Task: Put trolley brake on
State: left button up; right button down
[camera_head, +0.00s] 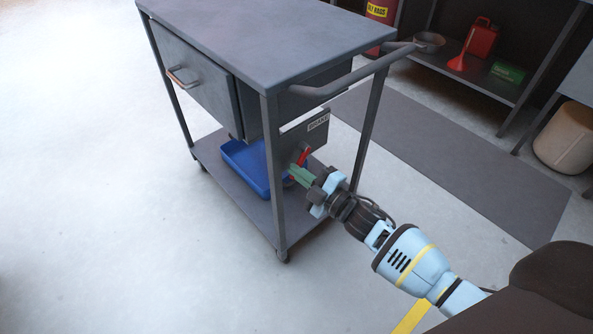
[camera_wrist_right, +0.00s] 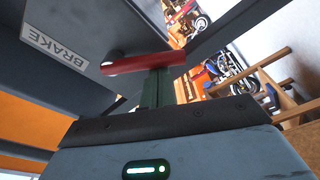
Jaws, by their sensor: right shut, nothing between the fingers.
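The grey trolley (camera_head: 270,45) stands on the pale floor. A plate marked BRAKE (camera_head: 305,133) hangs under its handle end, with the red brake lever (camera_head: 304,156) on it. In the right wrist view the lever (camera_wrist_right: 140,64) runs across the picture from a round pivot on the BRAKE plate (camera_wrist_right: 75,30). My right gripper (camera_head: 295,174), with green fingers, is shut and empty beside the lever. In the wrist view the fingertips (camera_wrist_right: 158,75) meet the lever's edge and partly overlap it; I cannot tell whether they touch. My left gripper is not in view.
The trolley has a drawer (camera_head: 195,80), a push handle (camera_head: 350,76) and a blue tray (camera_head: 247,165) on its lower shelf. A dark mat (camera_head: 430,150) lies behind. A shelf (camera_head: 480,82) holds a red can and funnel. Floor at left is clear.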

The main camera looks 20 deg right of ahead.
jog(key=shift+w+d+f+n+g+b, duration=0.15)
jog(key=shift+d+f+n, duration=0.2)
jog(key=shift+n, duration=0.75)
jog(key=shift+w+d+f+n+g+b, duration=0.2)
jog(key=shift+d+n, duration=0.3)
jog(key=shift+n, duration=0.6)
jog(key=shift+w+d+f+n+g+b, duration=0.15)
jog(key=shift+d+f+n, duration=0.25)
jog(key=shift+n, duration=0.7)
